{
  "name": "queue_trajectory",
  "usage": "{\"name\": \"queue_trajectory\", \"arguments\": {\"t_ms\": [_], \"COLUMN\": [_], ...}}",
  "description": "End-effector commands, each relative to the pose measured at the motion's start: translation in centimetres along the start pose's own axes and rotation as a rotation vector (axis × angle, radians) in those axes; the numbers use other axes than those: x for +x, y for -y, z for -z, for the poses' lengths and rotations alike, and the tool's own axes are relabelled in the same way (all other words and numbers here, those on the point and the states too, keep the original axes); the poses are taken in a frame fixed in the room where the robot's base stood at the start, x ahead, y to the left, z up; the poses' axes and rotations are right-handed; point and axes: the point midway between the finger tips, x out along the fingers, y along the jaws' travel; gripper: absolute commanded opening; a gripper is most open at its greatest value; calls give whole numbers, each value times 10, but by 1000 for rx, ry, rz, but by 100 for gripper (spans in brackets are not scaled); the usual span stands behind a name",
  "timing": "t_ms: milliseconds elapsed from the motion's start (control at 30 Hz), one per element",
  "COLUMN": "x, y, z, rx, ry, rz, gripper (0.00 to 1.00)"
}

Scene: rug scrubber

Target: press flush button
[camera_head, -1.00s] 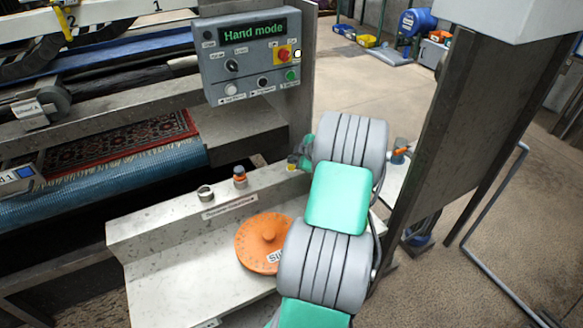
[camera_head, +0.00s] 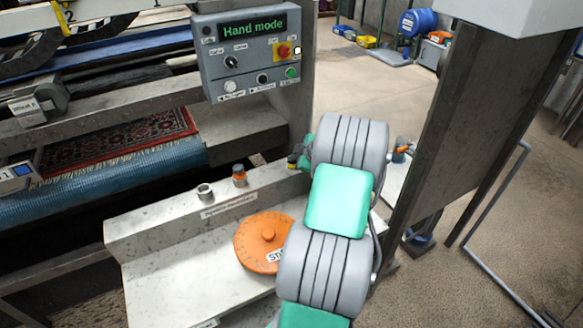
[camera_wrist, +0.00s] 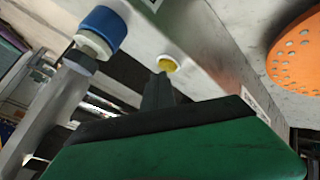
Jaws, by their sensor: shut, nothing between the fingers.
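I cannot read which control is the flush button. The grey control panel (camera_head: 255,55) at the upper middle of the head view reads "Hand mode" and carries several small buttons and a knob. In the wrist view a round yellow button-like part (camera_wrist: 167,64) in a pale collar sits on the metal ledge. My gripper (camera_wrist: 158,88) is shut and empty, its dark fingertips just below that yellow part in the picture. Contact cannot be told. In the head view my arm hides most of the gripper.
A blue-capped fitting (camera_wrist: 103,28) stands at the left of the wrist view. Two short fittings stand on the ledge. A rug (camera_head: 120,140) lies in the machine. A dark post (camera_head: 450,130) stands right of my arm.

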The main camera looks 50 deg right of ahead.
Motion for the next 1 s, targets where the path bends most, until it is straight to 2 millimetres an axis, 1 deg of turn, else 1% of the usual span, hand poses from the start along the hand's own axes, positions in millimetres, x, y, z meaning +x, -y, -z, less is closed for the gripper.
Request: {"name": "queue_trajectory", "arguments": {"t_ms": [1000], "x": [5], "y": [4], "z": [-4], "rx": [0], "ry": [0], "rz": [1], "gripper": [0]}}
